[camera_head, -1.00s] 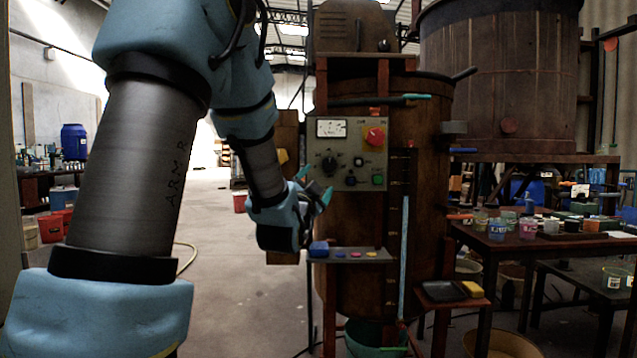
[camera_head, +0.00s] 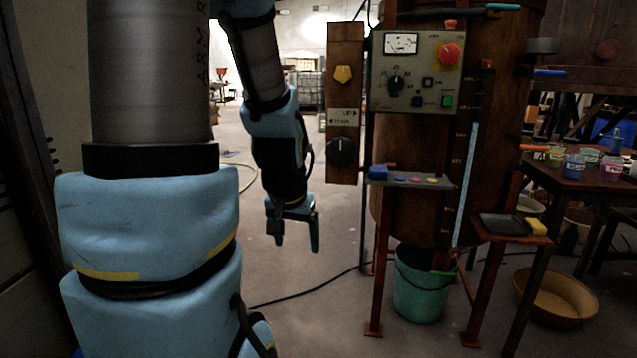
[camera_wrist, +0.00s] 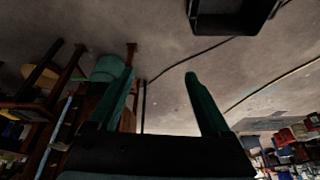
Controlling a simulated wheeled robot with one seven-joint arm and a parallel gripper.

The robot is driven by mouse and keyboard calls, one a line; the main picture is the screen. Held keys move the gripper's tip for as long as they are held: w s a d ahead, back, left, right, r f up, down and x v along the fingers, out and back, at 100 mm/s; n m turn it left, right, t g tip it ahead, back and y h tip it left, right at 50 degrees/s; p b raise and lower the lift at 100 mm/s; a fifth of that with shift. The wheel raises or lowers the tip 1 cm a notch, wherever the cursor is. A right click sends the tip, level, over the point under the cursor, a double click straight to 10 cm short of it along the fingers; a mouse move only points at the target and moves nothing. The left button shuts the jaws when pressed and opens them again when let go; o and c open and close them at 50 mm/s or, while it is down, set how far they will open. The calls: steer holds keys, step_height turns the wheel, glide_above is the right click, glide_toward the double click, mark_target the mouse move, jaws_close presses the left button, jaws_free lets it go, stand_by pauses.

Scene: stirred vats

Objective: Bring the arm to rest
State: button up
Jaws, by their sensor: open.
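My gripper (camera_head: 296,247) hangs at the end of my blue and grey arm in the head view, pointing down, left of the vat (camera_head: 400,220). Its green fingers are apart and nothing is between them. The wrist view also shows the open fingers (camera_wrist: 160,84), with bare floor between them. The gripper is apart from the vat and its control panel (camera_head: 417,72). The panel has a dial gauge, a black knob, a red button and a green button.
A wooden post (camera_head: 344,105) with a yellow knob and a black knob stands beside the panel. A small shelf (camera_head: 408,181) holds a blue block. A green bucket (camera_head: 420,290) stands under the vat, a tan basin (camera_head: 556,300) to its right. A black cable (camera_head: 305,291) crosses open floor.

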steer(key=s+a+f+n+g, duration=0.1)
steer(key=s+a+n+g, duration=0.15)
steer(key=s, duration=0.35)
step_height(320, 180, up, 16)
steer(key=p, duration=1.6)
steer(key=shift+s+d+m, duration=0.15)
steer(key=shift+m, duration=0.2)
steer(key=shift+f, duration=0.15)
